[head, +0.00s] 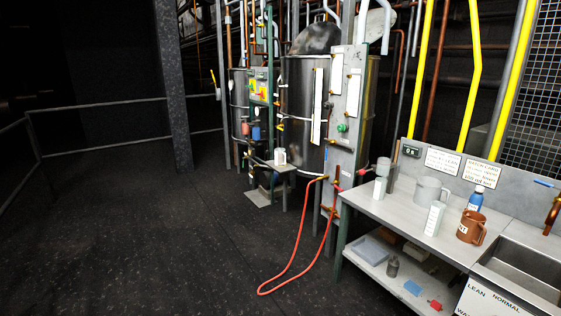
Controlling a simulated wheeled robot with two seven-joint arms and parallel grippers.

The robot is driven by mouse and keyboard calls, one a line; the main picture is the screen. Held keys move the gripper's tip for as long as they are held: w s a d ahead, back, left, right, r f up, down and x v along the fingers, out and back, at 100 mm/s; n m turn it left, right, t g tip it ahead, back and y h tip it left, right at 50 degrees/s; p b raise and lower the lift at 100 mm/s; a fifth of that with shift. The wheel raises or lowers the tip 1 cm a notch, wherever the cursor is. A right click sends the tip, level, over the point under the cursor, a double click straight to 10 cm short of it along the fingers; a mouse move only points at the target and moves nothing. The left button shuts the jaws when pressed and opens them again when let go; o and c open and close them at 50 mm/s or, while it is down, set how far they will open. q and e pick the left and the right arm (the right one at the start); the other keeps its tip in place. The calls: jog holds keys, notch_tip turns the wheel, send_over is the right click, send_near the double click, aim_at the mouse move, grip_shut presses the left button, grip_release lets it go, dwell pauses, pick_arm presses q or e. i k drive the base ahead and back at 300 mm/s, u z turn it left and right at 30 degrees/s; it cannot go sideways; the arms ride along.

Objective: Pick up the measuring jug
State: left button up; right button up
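A pale grey, see-through jug (429,190) stands upright on the grey workbench (400,212) at the right; it looks like the measuring jug. A brown jug (470,228) with a handle and a small white label stands nearer, by the sink. I cannot tell for certain which one the task names. A tall whitish container (434,219) stands between them and slightly in front of the grey jug. Neither of my grippers shows in the head view, and nothing touches the jugs.
A blue bottle (476,198) and a clear bottle (381,180) also stand on the bench. A sink (525,268) is at its right end, and a lower shelf (385,262) holds small items. A red hose (295,270) loops on the dark floor. The floor at left is clear.

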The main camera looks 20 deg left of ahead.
aim_at(279, 153)
jog(key=u, duration=0.35)
jog(key=i, duration=1)
jog(key=u, duration=0.95)
jog(key=i, duration=2.35)
jog(key=u, duration=0.25)
jog(key=i, duration=2.3)
jog(key=z, duration=0.9)
jog(key=i, duration=1.5)
jog(key=z, duration=0.45)
